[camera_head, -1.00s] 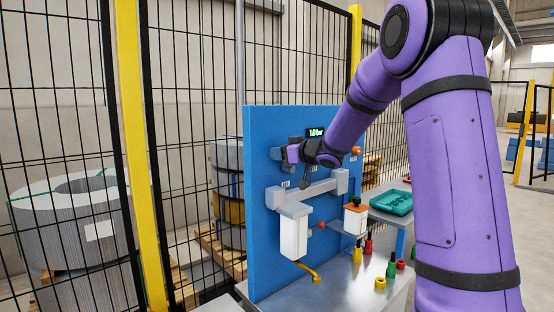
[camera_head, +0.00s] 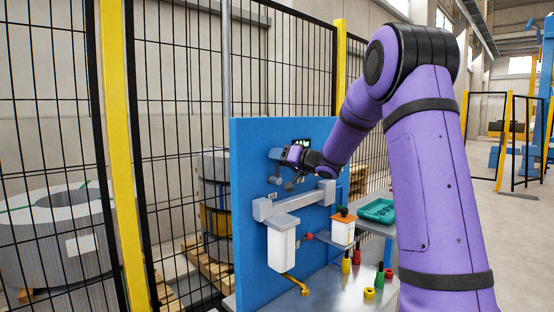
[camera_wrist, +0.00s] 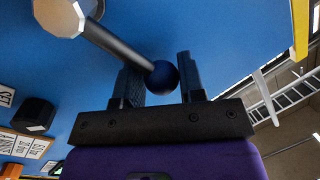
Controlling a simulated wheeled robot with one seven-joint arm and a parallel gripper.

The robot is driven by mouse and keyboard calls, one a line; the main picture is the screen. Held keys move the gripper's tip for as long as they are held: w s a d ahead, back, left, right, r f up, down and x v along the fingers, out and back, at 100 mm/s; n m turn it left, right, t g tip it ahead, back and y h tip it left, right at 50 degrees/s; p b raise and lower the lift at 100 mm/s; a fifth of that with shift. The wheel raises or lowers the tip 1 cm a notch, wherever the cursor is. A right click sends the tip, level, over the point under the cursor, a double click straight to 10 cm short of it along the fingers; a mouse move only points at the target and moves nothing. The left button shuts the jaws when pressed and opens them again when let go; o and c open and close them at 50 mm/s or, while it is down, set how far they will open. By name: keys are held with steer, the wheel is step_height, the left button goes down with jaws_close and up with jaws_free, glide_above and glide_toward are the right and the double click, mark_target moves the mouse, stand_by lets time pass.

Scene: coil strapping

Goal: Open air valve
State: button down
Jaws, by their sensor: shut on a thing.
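The valve lever (camera_wrist: 112,42) is a dark rod with a pale hub (camera_wrist: 60,16) at one end and a dark blue ball knob (camera_wrist: 163,77) at the other. In the wrist view my gripper (camera_wrist: 163,84) has one finger on each side of the ball knob and is shut on it. In the head view my gripper (camera_head: 285,173) is at the upper part of the blue panel (camera_head: 250,150), beside a grey-blue valve body (camera_head: 275,154). The arm partly hides the lever there. A small dark display (camera_head: 302,143) with green digits sits above my wrist.
Below my gripper, a grey pipe block (camera_head: 295,200) and a white filter bowl (camera_head: 281,250) stick out from the panel. A white box with an orange top (camera_head: 343,229), a green tray (camera_head: 378,211) and several coloured fittings stand to the right. Mesh fencing (camera_head: 180,60) stands behind.

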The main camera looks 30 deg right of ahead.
steer(key=shift+f, duration=0.25)
steer(key=c, duration=0.8)
jaws_free()
steer(key=shift+o, duration=0.3)
steer(key=shift+r, duration=0.1)
steer(key=shift+s, duration=0.1)
steer(key=v, duration=1)
steer(key=shift+s+d, duration=0.15)
steer(key=shift+s, duration=0.2)
steer(key=shift+r, duration=0.1)
